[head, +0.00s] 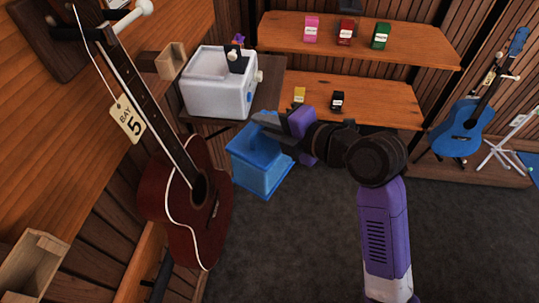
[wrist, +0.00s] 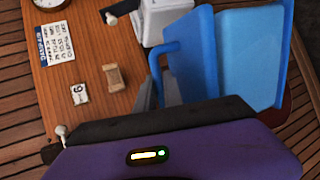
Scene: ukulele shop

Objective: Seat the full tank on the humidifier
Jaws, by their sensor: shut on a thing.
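The blue tank (head: 258,165) hangs in my gripper (head: 272,127), left of centre in the head view, in front of the white unit. My gripper is shut on the tank's handle at its top. In the wrist view the blue tank (wrist: 245,55) fills the upper right, with its handle (wrist: 158,60) at the gripper's fingers (wrist: 160,92). The water level inside cannot be made out.
A red-brown ukulele (head: 180,205) tagged "BAY 5" hangs close on the left. Shelves (head: 370,100) with small boxes are behind. The grey floor (head: 300,240) in front is clear.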

